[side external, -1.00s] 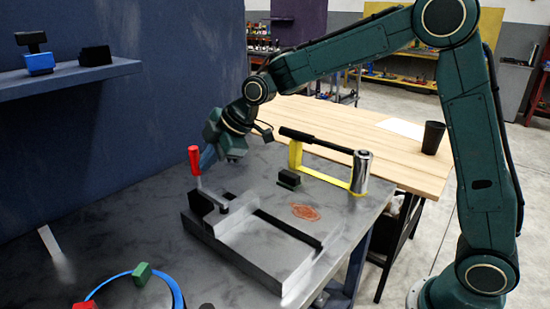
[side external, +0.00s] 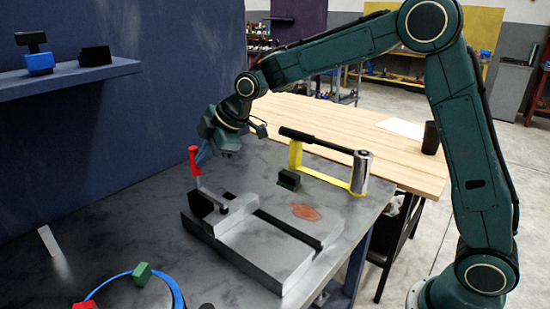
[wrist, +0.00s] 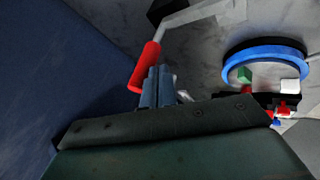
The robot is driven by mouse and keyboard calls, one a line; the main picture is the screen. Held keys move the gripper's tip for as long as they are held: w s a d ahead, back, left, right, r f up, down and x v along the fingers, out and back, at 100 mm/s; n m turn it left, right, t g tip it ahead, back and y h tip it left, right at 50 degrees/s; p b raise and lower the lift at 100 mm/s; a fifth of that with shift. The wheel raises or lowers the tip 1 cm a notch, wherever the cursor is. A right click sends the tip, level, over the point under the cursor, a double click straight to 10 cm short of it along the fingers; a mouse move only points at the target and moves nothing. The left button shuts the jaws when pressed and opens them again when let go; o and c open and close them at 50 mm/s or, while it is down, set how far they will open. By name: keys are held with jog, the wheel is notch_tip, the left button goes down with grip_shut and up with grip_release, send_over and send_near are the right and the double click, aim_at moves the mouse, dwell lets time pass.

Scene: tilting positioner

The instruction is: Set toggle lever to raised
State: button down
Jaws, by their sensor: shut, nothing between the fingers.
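The toggle lever has a red handle (side external: 194,160) on a thin grey rod and stands nearly upright at the back left end of a grey slotted block (side external: 262,250). My gripper (side external: 203,160) is shut and empty, its blue-grey fingers just right of the red handle in the side view. In the wrist view my gripper (wrist: 158,75) has its fingertips close beside the red handle (wrist: 146,66). I cannot tell whether they touch it. The handle tilts in that view, and its far end shows left of the fingers.
A yellow frame with a black bar and a metal cylinder (side external: 361,172) stands right of the block, near a small dark block (side external: 289,180). A blue ring (side external: 178,290) with coloured blocks lies at the front left. A blue wall (side external: 170,100) rises behind.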

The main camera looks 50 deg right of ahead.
aim_at(194, 149)
jog(key=shift+w+r+g, duration=0.1)
jog(key=shift+w+g, duration=0.4)
jog(key=shift+w+r+g, duration=0.15)
jog(key=shift+w+g, duration=0.65)
jog(key=shift+w, duration=0.45)
jog(key=w+f, duration=0.1)
jog(key=w, duration=0.5)
jog(key=shift+w+f, duration=0.3)
jog(key=shift+w, duration=0.1)
jog(key=shift+d, duration=0.1)
jog(key=shift+r, duration=0.15)
jog(key=v, duration=0.8)
